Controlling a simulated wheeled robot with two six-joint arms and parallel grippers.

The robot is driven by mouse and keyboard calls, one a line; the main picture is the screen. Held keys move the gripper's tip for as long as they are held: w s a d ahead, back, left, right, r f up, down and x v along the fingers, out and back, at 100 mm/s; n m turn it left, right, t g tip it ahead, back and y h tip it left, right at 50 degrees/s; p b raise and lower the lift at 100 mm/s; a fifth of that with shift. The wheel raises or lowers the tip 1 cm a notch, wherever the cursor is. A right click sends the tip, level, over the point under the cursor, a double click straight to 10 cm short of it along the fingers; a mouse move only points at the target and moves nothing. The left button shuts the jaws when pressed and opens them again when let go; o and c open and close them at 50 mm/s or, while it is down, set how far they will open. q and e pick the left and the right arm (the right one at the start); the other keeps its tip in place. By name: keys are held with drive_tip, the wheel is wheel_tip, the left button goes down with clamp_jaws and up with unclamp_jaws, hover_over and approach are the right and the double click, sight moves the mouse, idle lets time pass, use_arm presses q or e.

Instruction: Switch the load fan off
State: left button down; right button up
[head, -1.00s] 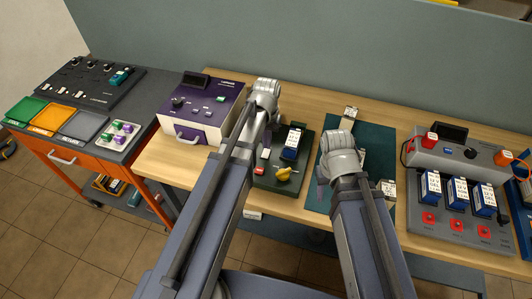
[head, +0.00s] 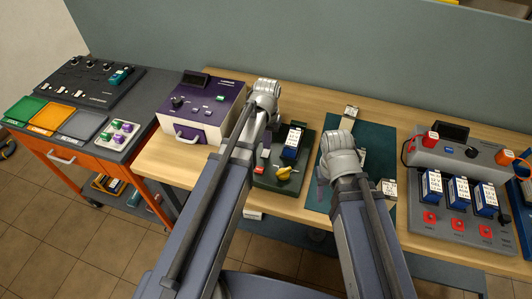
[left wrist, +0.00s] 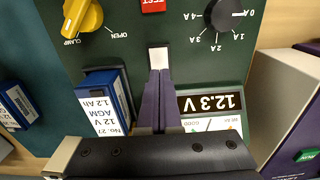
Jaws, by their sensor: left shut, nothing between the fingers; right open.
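The dark green tester panel (head: 270,180) lies on the wooden bench. In the left wrist view, the panel (left wrist: 125,45) has a white switch-like piece (left wrist: 158,57), a red TEST button (left wrist: 153,5), a black amp dial (left wrist: 222,16), a yellow clamp lever (left wrist: 82,15) and a display (left wrist: 210,102) reading 12.3 V. No label reading fan is legible. My left gripper (left wrist: 157,78) is shut and empty, its purple fingertips at the white piece; contact cannot be told.
A blue battery (left wrist: 100,105) stands on the panel beside my left fingers. A purple and white device (head: 200,105) stands to the left. A grey unit (head: 455,155) with blue batteries is at right. Small labelled blocks lie on the teal mat (head: 325,195).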

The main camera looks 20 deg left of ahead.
use_arm(q)
drive_tip(key=shift+f+b, duration=0.5)
drive_tip(key=shift+f, duration=0.05)
use_arm(e)
drive_tip(key=shift+f, duration=0.55)
drive_tip(key=shift+r, duration=0.1)
use_arm(q)
wheel_tip(320, 180, up, 7)
drive_tip(key=p, duration=0.7)
drive_tip(key=shift+r, duration=0.1)
use_arm(e)
wheel_tip(320, 180, up, 7)
use_arm(q)
drive_tip(key=shift+s+d, duration=0.1)
drive_tip(key=s+d+m+y, duration=0.1)
drive_tip(key=s+d+m, duration=0.2)
drive_tip(key=s+d, duration=0.7)
drive_tip(key=s+f, duration=0.1)
drive_tip(key=s, duration=0.3)
drive_tip(key=shift+d+b, duration=0.15)
drive_tip(key=shift+b, duration=0.25)
use_arm(e)
drive_tip(key=shift+f, duration=0.5)
